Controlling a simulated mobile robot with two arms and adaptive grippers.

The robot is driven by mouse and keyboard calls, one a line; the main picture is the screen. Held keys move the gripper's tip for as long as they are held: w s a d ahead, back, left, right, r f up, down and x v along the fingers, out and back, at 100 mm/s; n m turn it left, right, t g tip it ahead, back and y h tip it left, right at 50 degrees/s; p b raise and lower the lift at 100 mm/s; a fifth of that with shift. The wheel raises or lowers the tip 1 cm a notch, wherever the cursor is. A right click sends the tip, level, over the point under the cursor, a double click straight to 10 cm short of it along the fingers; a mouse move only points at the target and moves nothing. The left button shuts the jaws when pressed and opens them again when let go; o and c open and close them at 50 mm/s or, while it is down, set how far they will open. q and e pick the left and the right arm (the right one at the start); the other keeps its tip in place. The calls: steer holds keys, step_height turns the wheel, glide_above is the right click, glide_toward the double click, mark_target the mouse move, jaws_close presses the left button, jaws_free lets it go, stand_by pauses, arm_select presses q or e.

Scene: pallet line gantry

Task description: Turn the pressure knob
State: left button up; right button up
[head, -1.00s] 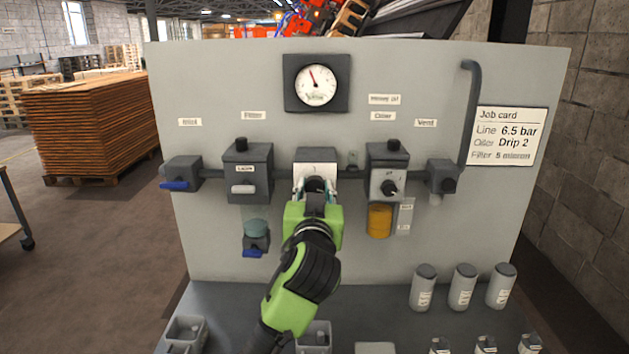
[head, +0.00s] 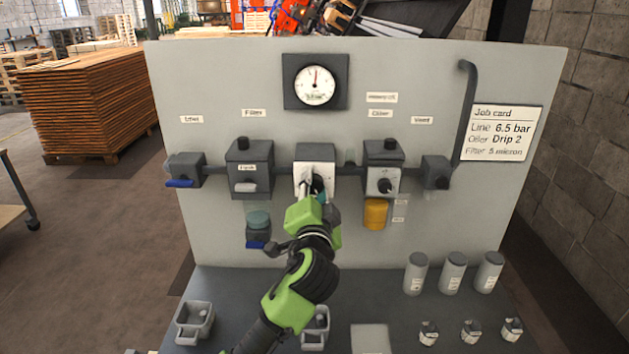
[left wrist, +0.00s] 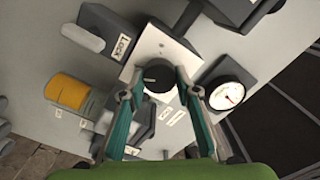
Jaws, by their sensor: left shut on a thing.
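The pressure knob is a dark round knob (left wrist: 158,78) with a pale mark, on a white plate (head: 302,172) in the middle of the panel. The left wrist view shows my left gripper (left wrist: 157,84) shut on it, one finger on each side. In the head view my left gripper (head: 315,192) reaches up from below, rolled to one side, and hides much of the knob. The pressure gauge (head: 316,84) sits above, its needle near straight up; it also shows in the left wrist view (left wrist: 226,96). My right gripper is not in view.
The filter unit (head: 248,165) stands left of the knob, the oiler (head: 384,182) with its amber bowl (head: 375,213) right. A job card (head: 502,132) reads line 6.5 bar. Several grey canisters (head: 453,273) and trays (head: 194,321) stand on the shelf below.

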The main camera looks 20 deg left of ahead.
arm_select(q)
steer(key=shift+m+p, duration=0.3)
steer(key=shift+m, duration=0.3)
steer(key=o, duration=1.1)
steer(key=v, duration=1.2)
